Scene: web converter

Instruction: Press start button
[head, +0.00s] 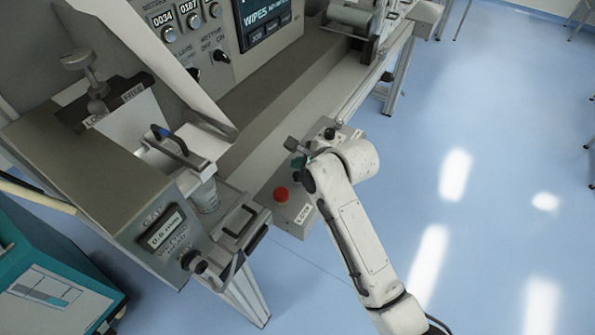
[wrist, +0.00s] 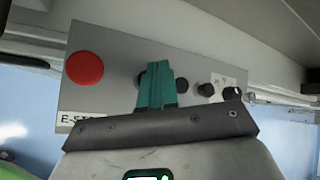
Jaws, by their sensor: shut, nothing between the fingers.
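A grey control box (head: 262,197) is mounted at the front edge of the machine; its face also shows in the wrist view (wrist: 112,48). It has a red round button (head: 281,194), labelled with partly hidden text starting "E-ST" in the wrist view (wrist: 85,68). To its right are a black button (wrist: 182,86), another black button (wrist: 206,89) and a dark knob (wrist: 231,93). Another dark control is partly hidden behind my fingers. No label reading start is legible. My gripper (head: 298,162) is shut and empty over the box; its teal fingers (wrist: 155,85) point at the panel. Contact cannot be told.
The machine's main panel (head: 215,40), with counters, switches and a screen (head: 262,22), stands behind. Open blue floor (head: 490,120) lies at the right.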

